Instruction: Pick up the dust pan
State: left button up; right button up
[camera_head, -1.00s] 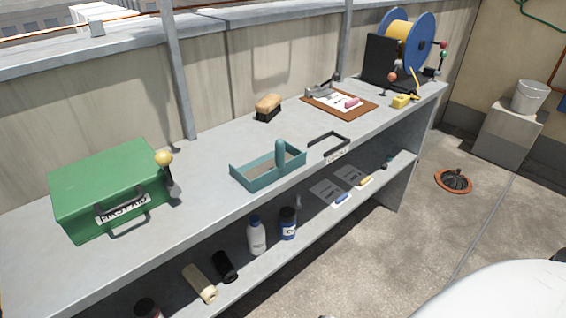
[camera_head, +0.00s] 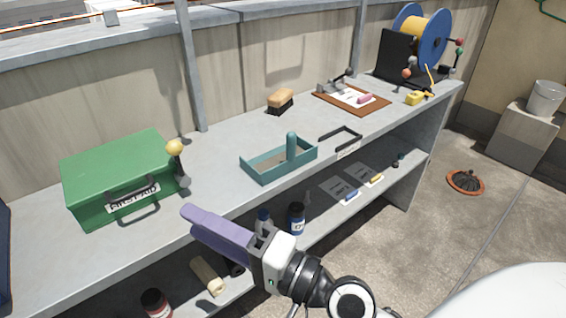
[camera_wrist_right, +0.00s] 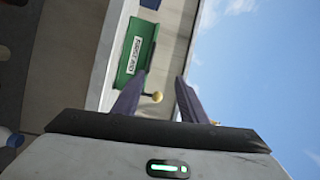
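The dust pan, as I take it, is the teal open tray (camera_head: 279,163) with an upright rounded handle (camera_head: 291,147). It rests on the grey bench top in the head view, right of the green first aid box. My right gripper (camera_head: 197,218) has purple fingers and is in front of the bench's front edge, left of and nearer than the teal tray, not touching it. In the right wrist view its two fingers (camera_wrist_right: 160,80) stand apart with nothing between them, so it is open. The tray does not show in the wrist view. My left gripper is not in view.
The green first aid box (camera_head: 121,178) and a yellow-knobbed lever (camera_head: 176,160) stand left of the tray. A brush (camera_head: 280,101), a black-framed label holder (camera_head: 341,138) and a clipboard (camera_head: 352,99) lie behind or right. Bottles (camera_head: 297,218) stand on the lower shelf.

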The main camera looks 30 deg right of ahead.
aim_at(289, 142)
jog(key=w+d+r+m+t+h, duration=0.25)
jog(key=d+m+h, duration=0.4)
jog(key=m, duration=0.35)
jog(key=w+d+r+m+t+h, duration=0.25)
jog(key=d+m+h, duration=0.35)
jog(key=d+m, duration=0.3)
jog(key=w+d+f+m+g+h, duration=0.1)
jog(key=d+f+m+g+h, duration=0.1)
jog(key=d+m, duration=0.1)
jog(key=w+d+f+m+g+h, duration=0.1)
jog(key=w+d+f+m+g, duration=0.1)
jog(key=m, duration=0.3)
jog(key=w+d+f+m+g+h, duration=0.2)
jog(key=d+f+m, duration=0.2)
jog(key=shift+w+d+h, duration=0.15)
jog(key=shift+d+h, duration=0.05)
jog(key=shift+h, duration=0.15)
jog(key=shift+a+x, duration=0.15)
jog(key=shift+x, duration=1.25)
jog(key=shift+a+x, duration=0.15)
jog(key=shift+x, duration=1.3)
jog(key=shift+w, duration=0.15)
grip_shut()
